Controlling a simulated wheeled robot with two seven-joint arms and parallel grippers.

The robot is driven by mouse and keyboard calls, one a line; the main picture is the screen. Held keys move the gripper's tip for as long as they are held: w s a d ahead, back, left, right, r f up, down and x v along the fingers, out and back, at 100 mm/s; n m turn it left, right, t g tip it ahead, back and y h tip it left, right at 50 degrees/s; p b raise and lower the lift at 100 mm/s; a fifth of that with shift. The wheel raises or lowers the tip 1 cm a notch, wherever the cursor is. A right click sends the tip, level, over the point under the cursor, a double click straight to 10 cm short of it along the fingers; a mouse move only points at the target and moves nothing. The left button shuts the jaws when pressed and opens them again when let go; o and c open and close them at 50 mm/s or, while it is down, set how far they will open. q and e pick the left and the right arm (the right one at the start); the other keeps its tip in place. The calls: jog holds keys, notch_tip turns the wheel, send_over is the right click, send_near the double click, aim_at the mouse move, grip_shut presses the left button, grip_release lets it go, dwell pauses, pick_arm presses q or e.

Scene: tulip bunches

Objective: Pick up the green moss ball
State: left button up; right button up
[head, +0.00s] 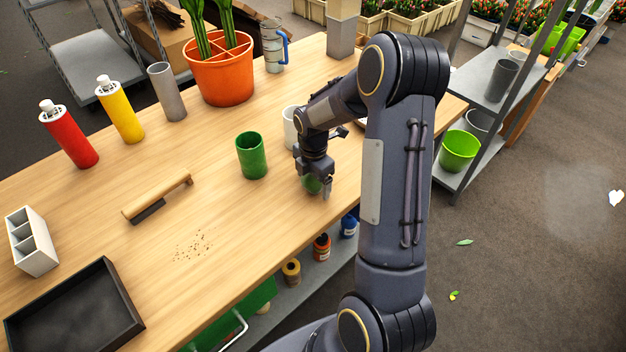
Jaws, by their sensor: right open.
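The green moss ball (311,184) is on the wooden table near its right edge, mostly hidden behind my right gripper (318,190). My right gripper points down over the ball, with its fingers at the ball's sides. It is open; I cannot tell whether the fingers touch the ball. My left gripper is not in view.
A green cup (252,156) stands just left of the gripper, and a white cup (290,127) stands behind it. A brush (157,197), crumbs (193,246) and a black tray (74,312) lie further left. The table front between crumbs and gripper is clear.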

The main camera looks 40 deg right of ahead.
jog(key=shift+c, duration=0.4)
jog(key=c, duration=1)
jog(key=shift+r, duration=0.1)
